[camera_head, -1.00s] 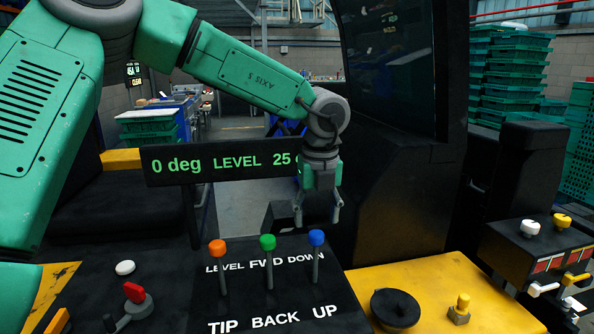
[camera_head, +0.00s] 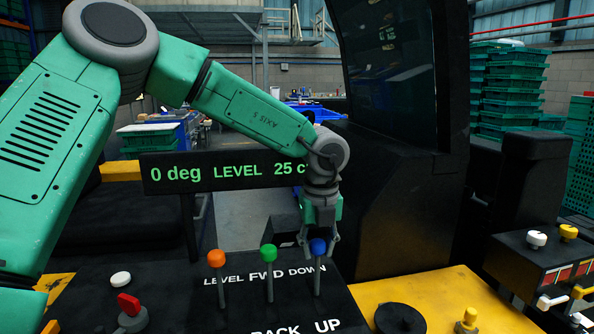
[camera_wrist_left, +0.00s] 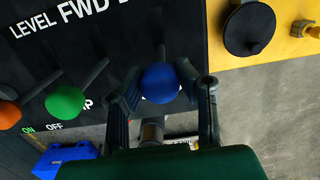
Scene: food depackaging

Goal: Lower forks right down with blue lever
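The blue lever's round knob (camera_head: 317,246) is at the right of three levers on a black panel (camera_head: 240,312), by the word DOWN, with UP below it. My left gripper (camera_head: 320,238) is at this knob from above. In the left wrist view the blue knob (camera_wrist_left: 160,82) lies between the two open fingers; I cannot tell whether either finger touches it. The display (camera_head: 222,172) reads 0 deg, LEVEL and 25, with its right end hidden by my arm. The forks cannot be made out. My right gripper is not in view.
The green-knobbed lever (camera_head: 268,253) stands close left of the blue one, and the orange-knobbed lever (camera_head: 216,258) farther left. A dark cab pillar (camera_head: 405,200) rises right of my gripper.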

